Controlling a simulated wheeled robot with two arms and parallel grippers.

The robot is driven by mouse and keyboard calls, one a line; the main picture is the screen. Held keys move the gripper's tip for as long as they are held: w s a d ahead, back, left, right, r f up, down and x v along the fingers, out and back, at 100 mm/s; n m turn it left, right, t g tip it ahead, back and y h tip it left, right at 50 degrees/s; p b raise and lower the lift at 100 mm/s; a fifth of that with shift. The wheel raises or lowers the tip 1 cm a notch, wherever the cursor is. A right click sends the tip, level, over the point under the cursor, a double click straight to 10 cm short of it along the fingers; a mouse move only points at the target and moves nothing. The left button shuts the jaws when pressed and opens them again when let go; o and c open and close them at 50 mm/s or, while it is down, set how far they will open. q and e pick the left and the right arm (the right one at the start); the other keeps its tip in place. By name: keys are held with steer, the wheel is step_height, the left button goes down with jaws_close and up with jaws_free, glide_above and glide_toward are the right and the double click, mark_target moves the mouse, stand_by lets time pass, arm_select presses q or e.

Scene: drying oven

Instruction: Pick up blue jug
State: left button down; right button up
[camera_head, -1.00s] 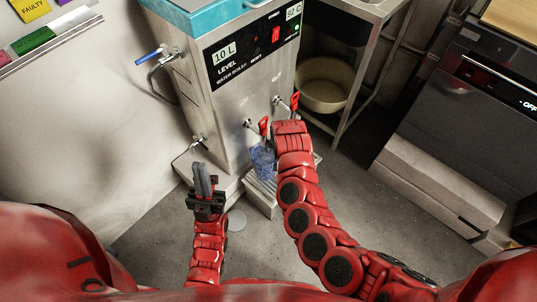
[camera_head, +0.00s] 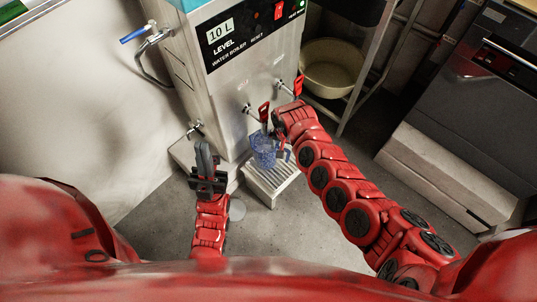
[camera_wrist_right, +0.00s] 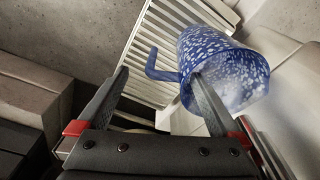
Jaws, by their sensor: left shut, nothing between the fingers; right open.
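The blue jug (camera_head: 264,153), speckled with white, stands on the slatted drip tray (camera_head: 270,184) under a red-handled tap of the boiler. In the right wrist view the jug (camera_wrist_right: 228,72) is large and its curved handle (camera_wrist_right: 158,68) points left. My right gripper (camera_head: 284,150) is open just right of the jug. In the right wrist view my right gripper (camera_wrist_right: 160,77) has the handle in line between its fingertips, and one finger overlaps the jug's body. I cannot tell whether they touch. My left gripper (camera_head: 203,148) is shut and empty, left of the jug.
The steel water boiler (camera_head: 238,95) stands right behind the jug, with taps (camera_head: 263,112) above it. A beige bowl (camera_head: 333,68) sits on a shelf to the right. A dark oven-like appliance (camera_head: 480,90) is further right. Grey floor (camera_head: 365,165) is open between them.

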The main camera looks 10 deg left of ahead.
steer(key=f+b, duration=0.2)
steer(key=f, duration=0.1)
steer(key=w+f+b, duration=0.1)
steer(key=f+b, duration=0.1)
steer(key=shift+a+f, duration=0.2)
steer(key=shift+f, duration=0.05)
steer(key=shift+r, duration=0.1)
steer(key=shift+c, duration=0.3)
jaws_close()
